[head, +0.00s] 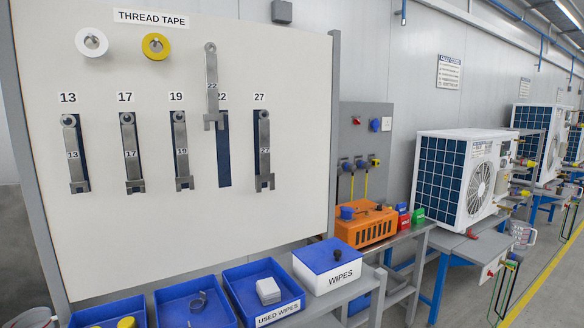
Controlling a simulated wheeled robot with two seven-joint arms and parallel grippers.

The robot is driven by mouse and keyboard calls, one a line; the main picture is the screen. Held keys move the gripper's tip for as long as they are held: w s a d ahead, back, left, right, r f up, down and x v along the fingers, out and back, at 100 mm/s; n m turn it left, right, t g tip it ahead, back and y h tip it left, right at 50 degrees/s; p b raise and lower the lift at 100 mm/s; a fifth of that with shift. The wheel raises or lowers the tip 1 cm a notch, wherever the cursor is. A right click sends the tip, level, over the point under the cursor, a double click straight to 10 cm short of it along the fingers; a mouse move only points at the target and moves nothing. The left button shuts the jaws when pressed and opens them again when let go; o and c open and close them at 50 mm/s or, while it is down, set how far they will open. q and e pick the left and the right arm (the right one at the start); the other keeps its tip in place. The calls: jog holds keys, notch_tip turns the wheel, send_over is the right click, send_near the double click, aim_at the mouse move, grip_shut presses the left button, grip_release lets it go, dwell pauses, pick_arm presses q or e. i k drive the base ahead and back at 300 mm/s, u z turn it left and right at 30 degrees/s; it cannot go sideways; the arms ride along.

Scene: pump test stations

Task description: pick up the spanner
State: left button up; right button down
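I cannot tell whether this spanner touches the board. Neither of my grippers is in view.
Blue trays (195,306) and a white wipes box (326,275) with a blue lid stand below the board (130,225). Tape rolls hang above. An orange unit (367,229) and a white outdoor unit (460,175) stand on benches at right.

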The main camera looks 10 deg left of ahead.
aim_at(213, 114)
jog(key=z, duration=1.05)
jog(key=k, duration=1.35)
jog(key=z, duration=1)
jog(key=i, duration=0.95)
jog(key=u, duration=0.25)
jog(key=i, duration=1.95)
jog(key=u, duration=1.15)
jog(key=i, duration=1)
jog(key=u, duration=1.7)
jog(key=i, duration=0.55)
jog(key=u, duration=0.4)
